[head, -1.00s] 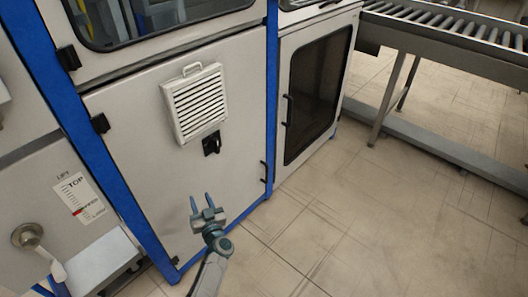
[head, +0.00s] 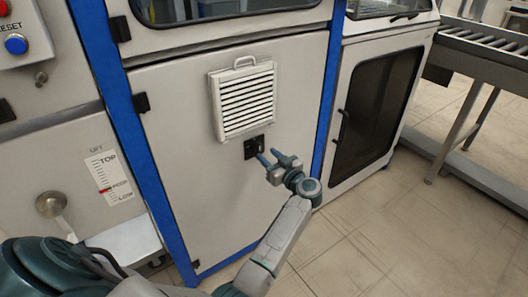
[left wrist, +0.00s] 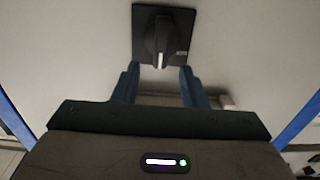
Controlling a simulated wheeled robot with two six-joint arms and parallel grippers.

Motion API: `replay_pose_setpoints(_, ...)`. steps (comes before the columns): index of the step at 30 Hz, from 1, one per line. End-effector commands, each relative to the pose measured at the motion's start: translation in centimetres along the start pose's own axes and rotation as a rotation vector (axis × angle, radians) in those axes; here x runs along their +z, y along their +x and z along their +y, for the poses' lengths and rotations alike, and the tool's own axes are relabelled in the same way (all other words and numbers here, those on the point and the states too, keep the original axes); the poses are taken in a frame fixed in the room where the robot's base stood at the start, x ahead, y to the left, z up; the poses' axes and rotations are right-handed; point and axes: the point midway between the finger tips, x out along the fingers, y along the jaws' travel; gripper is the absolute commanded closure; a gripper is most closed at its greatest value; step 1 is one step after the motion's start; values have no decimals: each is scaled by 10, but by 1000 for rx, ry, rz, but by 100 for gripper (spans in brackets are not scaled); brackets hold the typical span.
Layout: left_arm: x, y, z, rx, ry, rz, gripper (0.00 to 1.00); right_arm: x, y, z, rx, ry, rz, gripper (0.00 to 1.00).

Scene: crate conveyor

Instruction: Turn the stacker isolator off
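The isolator is a black square plate with a rotary handle (left wrist: 162,38), on the light grey cabinet door. In the left wrist view its handle stands upright, with a white mark at its lower end. In the head view the isolator (head: 252,147) sits below the louvred vent. My left gripper (head: 269,157) is open and empty, its fingertips just in front of and slightly below the isolator. In the left wrist view the two fingers (left wrist: 159,75) point at it, one on each side of the handle's lower end; contact cannot be told. My right gripper is not in view.
A louvred vent (head: 243,100) with a handle projects from the door above the isolator. Blue frame posts (head: 128,140) flank the door. A lift lever (head: 52,205) and a reset button (head: 16,44) are at the left. Tiled floor (head: 390,230) is clear at the right.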

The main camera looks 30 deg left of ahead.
Motion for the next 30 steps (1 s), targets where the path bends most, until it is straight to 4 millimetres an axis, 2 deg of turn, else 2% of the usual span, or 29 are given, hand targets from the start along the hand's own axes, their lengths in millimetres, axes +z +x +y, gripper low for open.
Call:
replay_pose_setpoints(3,0,21,0,0,1,2,61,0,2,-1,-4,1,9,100)
replay_pose_setpoints(9,1,40,0,0,1,1,61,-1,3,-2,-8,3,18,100)
replay_pose_setpoints(19,1,42,0,1,0,-1,61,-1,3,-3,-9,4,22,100)
replay_pose_setpoints(25,1,42,0,1,0,0,100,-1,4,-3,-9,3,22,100)
replay_pose_setpoints(30,1,42,0,1,-3,0,100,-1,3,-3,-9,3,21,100)
